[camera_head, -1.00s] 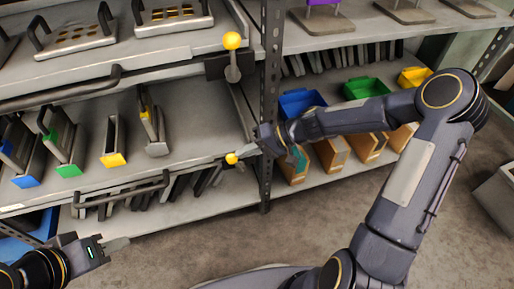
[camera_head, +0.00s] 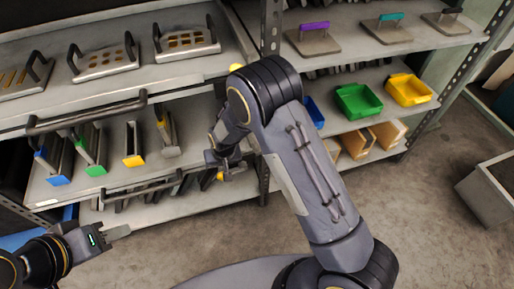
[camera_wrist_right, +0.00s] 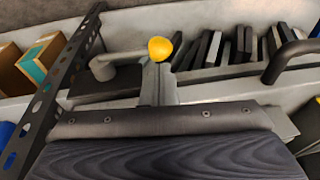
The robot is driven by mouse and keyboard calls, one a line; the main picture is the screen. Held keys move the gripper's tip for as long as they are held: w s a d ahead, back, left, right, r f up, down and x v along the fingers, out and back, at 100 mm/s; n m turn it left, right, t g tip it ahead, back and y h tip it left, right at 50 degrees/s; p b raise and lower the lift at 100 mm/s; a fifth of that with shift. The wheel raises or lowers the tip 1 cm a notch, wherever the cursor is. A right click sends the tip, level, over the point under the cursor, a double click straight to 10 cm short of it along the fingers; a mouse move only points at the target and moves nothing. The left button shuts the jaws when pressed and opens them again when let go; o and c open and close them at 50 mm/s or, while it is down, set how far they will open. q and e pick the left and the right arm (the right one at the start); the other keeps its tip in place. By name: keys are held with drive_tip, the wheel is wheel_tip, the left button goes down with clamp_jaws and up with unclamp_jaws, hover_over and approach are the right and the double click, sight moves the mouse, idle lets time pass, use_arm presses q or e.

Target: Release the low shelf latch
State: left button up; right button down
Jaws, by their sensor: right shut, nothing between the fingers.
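The low latch is a grey lever with a yellow ball knob (camera_head: 220,176) at the right end of the lower shelf, beside the post. In the right wrist view the lever (camera_wrist_right: 108,68) runs sideways to its yellow ball (camera_wrist_right: 160,48). My right gripper (camera_head: 217,165) is at this latch, shut and empty. In the right wrist view its fingertips (camera_wrist_right: 158,72) overlap the area just below the ball. I cannot tell whether they touch it. My left gripper (camera_head: 120,232) is low at the left, away from the latch; its jaw opening is unclear.
An upper yellow knob (camera_head: 236,68) is partly hidden by my right arm. The perforated post (camera_head: 268,30) stands beside the latch. A dark handle bar (camera_head: 145,189) crosses the lower shelf front. Green (camera_head: 360,101) and yellow bins (camera_head: 408,90) stand right. The floor in front is clear.

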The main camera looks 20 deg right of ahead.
sight(219, 176)
drive_tip(key=shift+a+f+h, duration=0.7)
drive_tip(key=shift+f+h, duration=0.25)
drive_tip(key=shift+h, duration=0.15)
drive_tip(key=shift+a+f+b, duration=0.2)
drive_tip(key=shift+f+b, duration=0.2)
drive_tip(key=shift+f, duration=0.05)
use_arm(q)
drive_tip(key=shift+f, duration=0.35)
use_arm(e)
drive_tip(key=shift+s+a+f, duration=0.1)
drive_tip(key=shift+f, duration=0.05)
use_arm(q)
drive_tip(key=shift+s, duration=0.1)
use_arm(e)
drive_tip(key=shift+s+f, duration=0.1)
drive_tip(key=shift+f, duration=0.05)
use_arm(q)
drive_tip(key=shift+r, duration=0.1)
